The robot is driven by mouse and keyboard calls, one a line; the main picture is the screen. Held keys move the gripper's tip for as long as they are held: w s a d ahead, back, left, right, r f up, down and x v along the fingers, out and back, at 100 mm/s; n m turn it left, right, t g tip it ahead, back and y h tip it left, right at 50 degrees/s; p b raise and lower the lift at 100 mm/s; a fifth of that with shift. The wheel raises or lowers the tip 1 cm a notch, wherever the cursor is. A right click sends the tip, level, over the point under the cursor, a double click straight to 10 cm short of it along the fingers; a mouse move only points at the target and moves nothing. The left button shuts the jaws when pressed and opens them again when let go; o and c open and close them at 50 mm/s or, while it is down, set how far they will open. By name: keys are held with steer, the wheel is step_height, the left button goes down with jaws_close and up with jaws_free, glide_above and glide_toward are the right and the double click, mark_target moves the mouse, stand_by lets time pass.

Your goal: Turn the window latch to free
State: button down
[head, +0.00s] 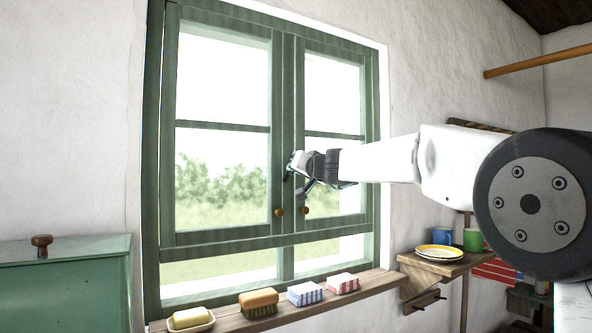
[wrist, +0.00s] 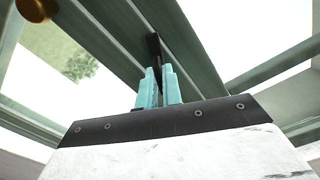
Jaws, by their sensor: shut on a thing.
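The green two-sash window (head: 284,120) fills the middle of the head view, and both sashes look closed. My gripper (head: 291,168) is at the middle stiles of the window, above two brass knobs. In the wrist view its teal fingers (wrist: 158,80) are shut on the dark window latch (wrist: 153,46), a narrow bar that runs up along the green stile between them. In the head view my gripper hides most of the latch, and I cannot tell its exact angle there.
The left brass knob (head: 279,212) and right brass knob (head: 304,210) stick out just below my gripper. The wooden sill (head: 230,322) holds a soap dish (head: 190,320), a brush (head: 258,302) and two striped boxes. A wall shelf (head: 450,266) with a plate and mugs is at right.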

steer(key=n, duration=0.4)
steer(key=shift+n, duration=0.4)
stand_by(0.4)
steer(key=c, duration=1.6)
jaws_free()
steer(key=shift+o, duration=0.2)
steer(key=shift+d, duration=0.1)
steer(key=v, duration=0.7)
steer(key=shift+s+d, duration=0.2)
steer(key=shift+s, duration=0.1)
